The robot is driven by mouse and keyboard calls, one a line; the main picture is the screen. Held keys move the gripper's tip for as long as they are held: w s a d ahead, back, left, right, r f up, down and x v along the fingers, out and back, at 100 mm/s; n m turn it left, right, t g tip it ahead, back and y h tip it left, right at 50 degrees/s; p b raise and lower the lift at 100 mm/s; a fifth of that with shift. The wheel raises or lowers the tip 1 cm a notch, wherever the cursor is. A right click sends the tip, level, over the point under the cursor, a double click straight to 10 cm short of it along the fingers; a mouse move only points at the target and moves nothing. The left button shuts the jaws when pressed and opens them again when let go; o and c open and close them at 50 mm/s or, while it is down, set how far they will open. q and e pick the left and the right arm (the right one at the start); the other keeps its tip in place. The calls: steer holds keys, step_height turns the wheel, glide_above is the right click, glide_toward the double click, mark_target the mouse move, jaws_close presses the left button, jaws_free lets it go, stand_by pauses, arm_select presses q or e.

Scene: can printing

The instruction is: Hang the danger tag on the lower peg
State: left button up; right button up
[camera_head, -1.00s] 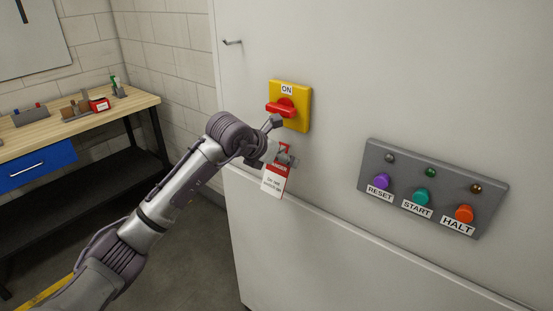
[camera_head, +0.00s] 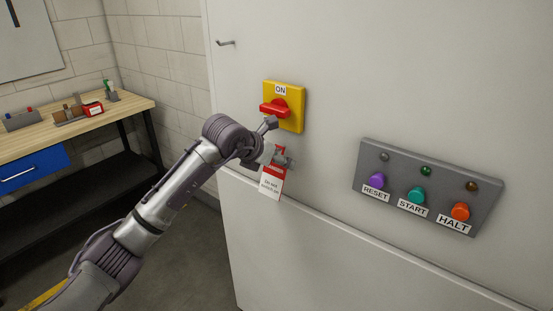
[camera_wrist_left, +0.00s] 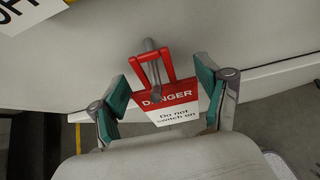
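The danger tag (camera_head: 271,185) is a white card with a red band and a red loop, just below the switch in the head view. In the left wrist view the danger tag (camera_wrist_left: 172,108) has its loop around a grey peg (camera_wrist_left: 149,48) that sticks out from the panel. My left gripper (camera_head: 278,142) is open around the tag. In the left wrist view its green-padded fingers (camera_wrist_left: 162,94) stand on either side; the left one is clear of the tag, the right one is close to its edge. My right gripper is not in view.
A yellow switch plate (camera_head: 297,108) with a red knob at ON is just above my left gripper. Another peg (camera_head: 225,43) is higher up at left, empty. A grey button box (camera_head: 395,163) is at right. A workbench (camera_head: 140,103) stands at far left.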

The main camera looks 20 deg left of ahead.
arm_select(q)
steer(key=o, duration=0.3)
